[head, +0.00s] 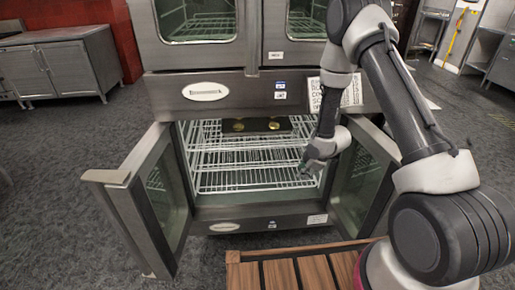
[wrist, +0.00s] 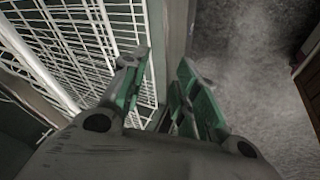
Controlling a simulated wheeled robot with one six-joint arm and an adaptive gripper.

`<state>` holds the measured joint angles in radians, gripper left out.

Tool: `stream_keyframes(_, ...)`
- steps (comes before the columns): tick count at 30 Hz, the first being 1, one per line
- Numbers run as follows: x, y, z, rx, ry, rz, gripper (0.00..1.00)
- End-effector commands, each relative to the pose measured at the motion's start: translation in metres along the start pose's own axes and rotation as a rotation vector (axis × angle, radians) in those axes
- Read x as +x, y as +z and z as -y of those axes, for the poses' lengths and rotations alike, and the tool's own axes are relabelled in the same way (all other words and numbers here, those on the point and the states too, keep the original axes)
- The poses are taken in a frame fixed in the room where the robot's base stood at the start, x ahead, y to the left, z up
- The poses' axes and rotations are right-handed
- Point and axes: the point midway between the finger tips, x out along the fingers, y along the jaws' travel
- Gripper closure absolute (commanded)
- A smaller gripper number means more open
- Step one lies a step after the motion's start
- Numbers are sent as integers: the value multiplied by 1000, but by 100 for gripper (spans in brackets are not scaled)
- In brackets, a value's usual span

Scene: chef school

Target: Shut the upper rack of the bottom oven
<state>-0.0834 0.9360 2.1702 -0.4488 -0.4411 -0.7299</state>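The bottom oven (head: 272,210) stands with both glass doors swung open, the left door (head: 152,200) and the right door (head: 362,185). Several white wire racks show inside it. The upper rack (head: 215,145) lies near the top of the opening; how far it is pulled out is hard to tell. My gripper (head: 312,168) is at the right side of the opening, in front of the racks and beside the right door. In the wrist view my gripper (wrist: 165,78) has its green-padded fingers apart with nothing visible held. White wire rack (wrist: 85,45) fills the left there.
A dark tray (head: 255,125) with round yellow items sits inside the oven. A slatted wooden surface (head: 295,272) lies close in front. An upper oven (head: 205,55) is above. A metal cabinet (head: 60,65) stands at left. Grey floor (head: 60,190) is clear at left.

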Motion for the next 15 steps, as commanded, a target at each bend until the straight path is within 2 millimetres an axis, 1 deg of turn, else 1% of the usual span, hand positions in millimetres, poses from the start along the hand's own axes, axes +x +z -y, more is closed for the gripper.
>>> stream_keyframes(1,30,-13,6,-106,34,-94,70)
stream_keyframes(2,43,-25,5,-178,73,-161,70)
stream_keyframes(3,55,-42,4,-271,131,-248,70)
stream_keyframes(5,64,-68,1,-398,235,-371,70)
stream_keyframes(6,64,-84,-3,-475,311,-443,70)
stream_keyframes(7,61,-95,-6,-527,370,-489,70)
stream_keyframes(9,49,-118,-15,-631,506,-577,70)
stream_keyframes(12,31,-138,-26,-724,648,-640,70)
stream_keyframes(15,20,-148,-32,-772,727,-666,70)
